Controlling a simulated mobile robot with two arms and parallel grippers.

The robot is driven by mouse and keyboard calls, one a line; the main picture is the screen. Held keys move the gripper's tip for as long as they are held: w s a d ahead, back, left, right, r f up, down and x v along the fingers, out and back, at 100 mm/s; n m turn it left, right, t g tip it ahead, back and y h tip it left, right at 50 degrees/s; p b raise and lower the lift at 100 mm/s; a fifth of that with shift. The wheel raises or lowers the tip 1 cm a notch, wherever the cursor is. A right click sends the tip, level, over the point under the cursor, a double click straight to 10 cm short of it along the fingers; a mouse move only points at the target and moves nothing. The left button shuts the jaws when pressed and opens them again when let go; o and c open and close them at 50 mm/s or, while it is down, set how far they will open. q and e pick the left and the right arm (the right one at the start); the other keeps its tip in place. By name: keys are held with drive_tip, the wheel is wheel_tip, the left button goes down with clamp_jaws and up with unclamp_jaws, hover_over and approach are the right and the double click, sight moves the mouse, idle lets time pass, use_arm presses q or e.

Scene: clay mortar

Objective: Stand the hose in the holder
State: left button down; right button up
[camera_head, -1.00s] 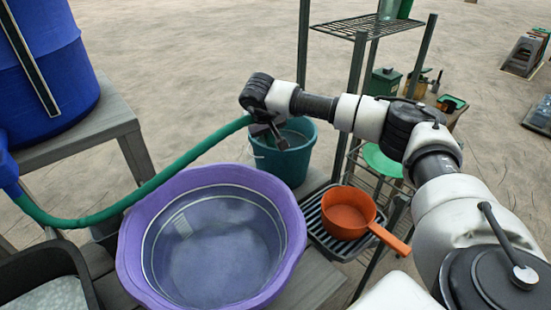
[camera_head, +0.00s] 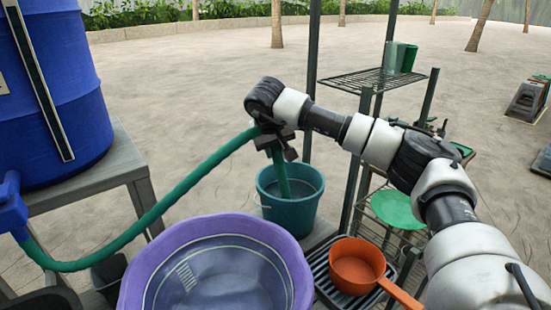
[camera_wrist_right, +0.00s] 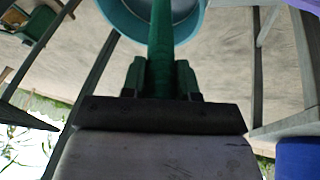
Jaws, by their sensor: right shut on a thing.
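The green hose (camera_head: 150,218) runs from the blue barrel's outlet at left up to my right gripper (camera_head: 276,147). My right gripper is shut on the hose near its free end, above the teal bucket (camera_head: 288,214). The hose end points down and overlaps the bucket's mouth; I cannot tell whether its tip is inside or above it. In the right wrist view the hose (camera_wrist_right: 161,40) passes between the two fingers (camera_wrist_right: 161,78) toward the bucket (camera_wrist_right: 196,22). I cannot make out a separate holder. My left gripper is out of view.
A purple basin (camera_head: 140,285) stands in front of the bucket. An orange pan (camera_head: 356,268) sits on a black rack to the right. A metal shelf (camera_head: 372,80) stands behind it, close to my right arm. The blue barrel (camera_head: 55,95) stands on a grey table.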

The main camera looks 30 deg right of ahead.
drive_tip(key=w+p+v, duration=0.1)
drive_tip(key=p+v, duration=0.6)
drive_tip(key=v, duration=0.2)
drive_tip(key=shift+r, duration=0.35)
drive_tip(key=shift+w+d, duration=0.1)
drive_tip(key=shift+d, duration=0.05)
drive_tip(key=shift+f, duration=0.1)
idle(0.7)
